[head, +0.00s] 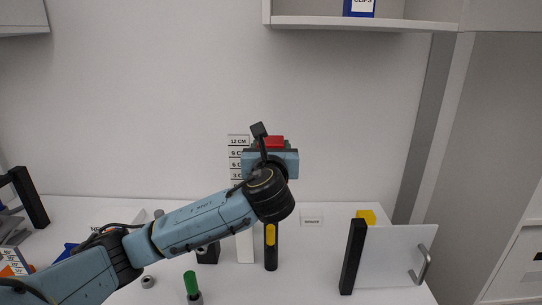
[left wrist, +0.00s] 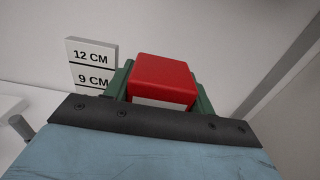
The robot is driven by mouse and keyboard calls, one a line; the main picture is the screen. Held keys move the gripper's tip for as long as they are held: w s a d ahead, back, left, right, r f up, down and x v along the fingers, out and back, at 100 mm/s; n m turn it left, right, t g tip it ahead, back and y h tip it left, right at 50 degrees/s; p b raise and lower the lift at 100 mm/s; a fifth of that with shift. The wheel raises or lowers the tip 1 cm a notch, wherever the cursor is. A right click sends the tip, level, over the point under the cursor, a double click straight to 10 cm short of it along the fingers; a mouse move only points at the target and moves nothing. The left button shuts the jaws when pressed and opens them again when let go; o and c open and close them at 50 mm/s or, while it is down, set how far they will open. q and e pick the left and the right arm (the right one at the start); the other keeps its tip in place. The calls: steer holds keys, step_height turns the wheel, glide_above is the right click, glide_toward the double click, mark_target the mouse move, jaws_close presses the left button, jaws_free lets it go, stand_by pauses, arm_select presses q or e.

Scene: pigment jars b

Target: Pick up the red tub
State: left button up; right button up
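The red tub (head: 274,141) shows at the tip of my left arm, in front of the back wall. In the left wrist view the tub (left wrist: 163,80) fills the space between the green finger pads of my left gripper (left wrist: 160,92), one pad on each side. My left gripper (head: 271,146) is shut on the tub and holds it up, clear of the white worktop. A white band shows low on the tub's near face; its lower part is hidden by the gripper body. My right gripper is in neither view.
A height scale (head: 238,141) stands behind the gripper on the left. On the worktop (head: 318,240) stand a black-and-yellow item (head: 270,246), a green-topped item (head: 191,284) and a white panel with a handle (head: 392,256). A yellow object (head: 367,216) is behind the panel. A shelf (head: 360,23) hangs above.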

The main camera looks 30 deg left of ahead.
arm_select(q)
steer(key=c, duration=0.5)
steer(key=shift+o, duration=0.2)
steer(key=shift+r, duration=0.15)
